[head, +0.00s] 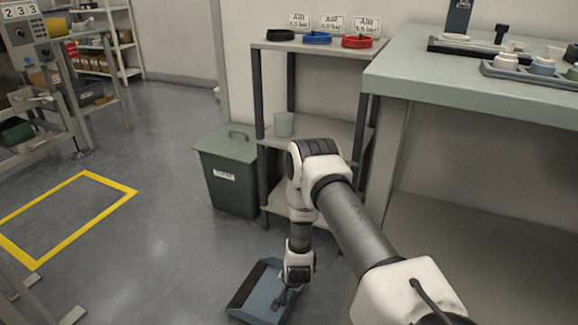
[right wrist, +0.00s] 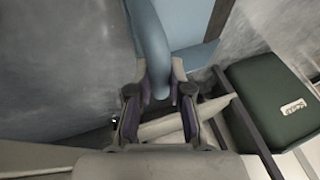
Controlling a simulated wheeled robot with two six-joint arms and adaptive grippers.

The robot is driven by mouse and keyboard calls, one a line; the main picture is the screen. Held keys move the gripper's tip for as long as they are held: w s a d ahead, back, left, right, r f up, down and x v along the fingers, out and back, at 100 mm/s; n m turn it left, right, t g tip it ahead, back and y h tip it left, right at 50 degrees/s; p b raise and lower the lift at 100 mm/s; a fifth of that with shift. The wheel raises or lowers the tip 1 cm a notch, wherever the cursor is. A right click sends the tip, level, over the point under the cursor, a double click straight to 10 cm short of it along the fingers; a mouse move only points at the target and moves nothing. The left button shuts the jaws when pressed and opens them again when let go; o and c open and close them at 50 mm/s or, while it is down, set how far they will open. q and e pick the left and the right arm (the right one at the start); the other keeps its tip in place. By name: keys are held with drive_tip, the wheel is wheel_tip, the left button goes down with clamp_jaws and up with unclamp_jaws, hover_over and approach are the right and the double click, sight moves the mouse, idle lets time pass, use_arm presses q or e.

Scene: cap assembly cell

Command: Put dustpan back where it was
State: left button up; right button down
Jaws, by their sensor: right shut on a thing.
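The dustpan (head: 258,288) is blue with a dark edge and is low over or on the grey floor at the bottom of the head view. My right gripper (head: 283,297) reaches down to it and is shut on its handle. In the right wrist view, the blue curved handle (right wrist: 150,40) runs between the fingers of my right gripper (right wrist: 160,92), and part of the blue pan (right wrist: 185,22) shows beyond. I cannot tell whether the pan touches the floor. My left gripper is not in view.
A green lidded bin (head: 232,178) stands beside a grey shelf rack (head: 322,133) holding coiled hoses. A workbench (head: 420,78) with trays of caps is at right. Yellow tape (head: 83,175) marks a clear floor rectangle at left. The bin also shows in the wrist view (right wrist: 265,80).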

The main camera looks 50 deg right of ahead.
drive_tip(key=shift+w+d, duration=0.45)
drive_tip(key=shift+d, duration=0.05)
drive_tip(key=shift+w+d+f+b, duration=0.15)
drive_tip(key=shift+f+b, duration=0.05)
drive_tip(key=shift+b, duration=0.2)
drive_tip(key=shift+f+b, duration=1.2)
drive_tip(key=shift+f, duration=0.5)
drive_tip(key=c, duration=1.1)
unclamp_jaws()
